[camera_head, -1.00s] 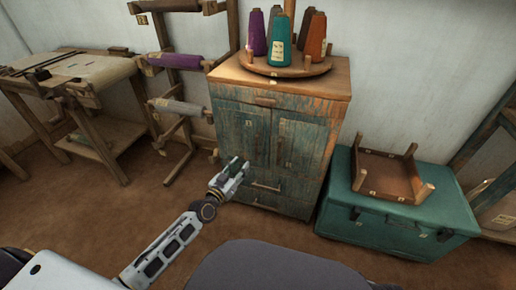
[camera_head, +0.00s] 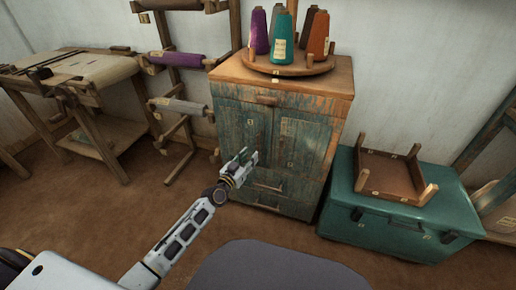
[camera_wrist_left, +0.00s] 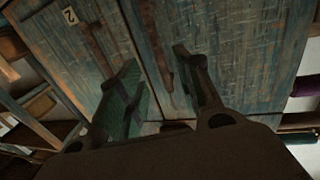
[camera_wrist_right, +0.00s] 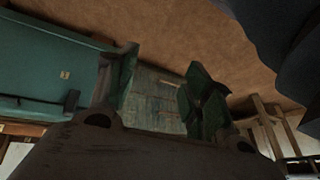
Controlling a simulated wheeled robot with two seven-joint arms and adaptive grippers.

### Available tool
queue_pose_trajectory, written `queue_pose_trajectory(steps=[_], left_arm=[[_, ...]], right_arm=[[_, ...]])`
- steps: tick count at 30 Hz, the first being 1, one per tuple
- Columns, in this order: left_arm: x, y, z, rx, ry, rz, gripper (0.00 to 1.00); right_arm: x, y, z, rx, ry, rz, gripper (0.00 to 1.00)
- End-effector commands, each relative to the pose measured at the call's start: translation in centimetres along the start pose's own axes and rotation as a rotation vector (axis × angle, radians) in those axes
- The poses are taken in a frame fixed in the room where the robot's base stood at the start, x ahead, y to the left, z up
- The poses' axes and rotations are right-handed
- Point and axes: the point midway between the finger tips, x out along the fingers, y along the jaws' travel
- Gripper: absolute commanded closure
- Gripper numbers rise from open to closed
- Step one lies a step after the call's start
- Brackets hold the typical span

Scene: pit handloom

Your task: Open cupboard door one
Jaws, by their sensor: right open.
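The wooden cupboard (camera_head: 318,95) with worn teal paint has two doors side by side above drawers. Door one (camera_head: 240,122) is the left door and looks shut; door two (camera_head: 303,140) is on the right. My left gripper (camera_head: 248,156) is in front of the lower part of the doors. In the left wrist view, upside down, its fingers (camera_wrist_left: 157,68) are apart, with door one (camera_wrist_left: 240,45) on the right and door two, marked 2 (camera_wrist_left: 85,35), on the left. A dark upright handle (camera_wrist_left: 157,40) shows beyond the gap. Contact cannot be told. My right gripper (camera_wrist_right: 155,75) is open and empty.
Yarn cones (camera_head: 282,38) stand on a round board (camera_head: 270,66) on the cupboard. A teal chest (camera_head: 345,215) with an upturned wooden stool (camera_head: 390,178) stands to the right. A rack with rolls (camera_head: 178,62) and a table (camera_head: 110,72) are left.

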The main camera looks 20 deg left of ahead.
Motion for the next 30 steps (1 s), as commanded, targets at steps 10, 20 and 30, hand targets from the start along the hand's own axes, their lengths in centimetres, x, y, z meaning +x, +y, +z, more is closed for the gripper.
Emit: queue_pose_trajectory(steps=[10,20,30], left_arm=[[2.9,0.0,0.0,0.000,0.001,-0.001,0.65],[5.7,0.0,0.0,-0.002,0.002,-0.001,0.65],[7.6,0.0,0.0,-0.001,0.001,-0.001,0.65]], right_arm=[[1.2,-0.1,0.2,0.008,0.030,-0.013,0.50],[2.7,-0.1,0.5,0.018,0.055,-0.026,0.50],[3.9,-0.2,1.0,0.027,0.075,-0.035,0.50]])
